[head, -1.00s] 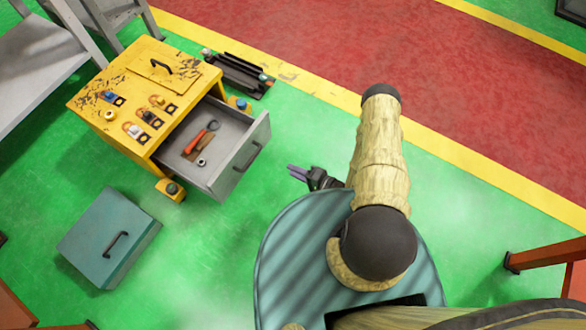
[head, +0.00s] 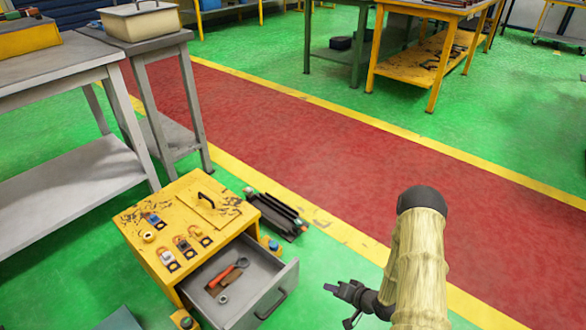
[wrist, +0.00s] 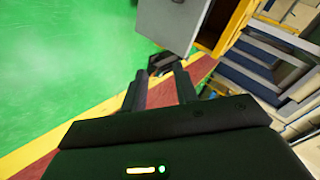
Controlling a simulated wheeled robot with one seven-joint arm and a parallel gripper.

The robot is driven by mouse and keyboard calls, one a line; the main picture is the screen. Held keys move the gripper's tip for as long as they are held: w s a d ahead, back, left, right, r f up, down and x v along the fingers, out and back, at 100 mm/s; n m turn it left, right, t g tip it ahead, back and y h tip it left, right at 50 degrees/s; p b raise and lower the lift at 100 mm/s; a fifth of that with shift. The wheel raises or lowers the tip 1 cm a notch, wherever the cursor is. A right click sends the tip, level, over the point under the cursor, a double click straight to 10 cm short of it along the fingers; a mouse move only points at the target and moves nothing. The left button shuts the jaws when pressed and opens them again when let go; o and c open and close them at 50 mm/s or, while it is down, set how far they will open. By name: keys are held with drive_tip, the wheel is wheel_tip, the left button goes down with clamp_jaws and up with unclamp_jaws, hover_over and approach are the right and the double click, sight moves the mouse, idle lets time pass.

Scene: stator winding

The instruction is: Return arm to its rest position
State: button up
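My gripper (head: 331,288) is low in the head view, to the right of the open drawer, over green floor. My arm (head: 418,260) is bent beside it, wrapped in a tan cover with dark joints. In the wrist view, the two dark fingers (wrist: 160,85) stand apart with a gap between them, and I see nothing held. A small dark thing shows beyond the fingertips; I cannot tell what it is.
A yellow cabinet (head: 185,232) stands at left with its grey drawer (head: 262,290) pulled out, holding a red-handled tool (head: 228,278). A black rack (head: 277,215) lies behind it. Grey tables (head: 70,60) stand left. The red walkway (head: 300,150) is clear.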

drive_tip(key=w+d+r+n+g+h+p, duration=0.1)
drive_tip(key=d+r+h, duration=0.2)
drive_tip(key=r, duration=0.7)
drive_tip(key=w+d+r+n+g+h+p, duration=0.1)
drive_tip(key=d+r+n+h, duration=0.15)
drive_tip(key=r, duration=0.75)
drive_tip(key=s+a+r+g+h+p, duration=0.2)
drive_tip(key=s+a+r+g+p, duration=0.15)
drive_tip(key=s+r, duration=1.35)
wheel_tip(320, 180, up, 38)
drive_tip(key=w+p, duration=0.1)
drive_tip(key=p, duration=3.5)
drive_tip(key=shift+w+r+t+p, duration=0.15)
drive_tip(key=shift+r+t+p, duration=0.05)
drive_tip(key=shift+t+p, duration=0.15)
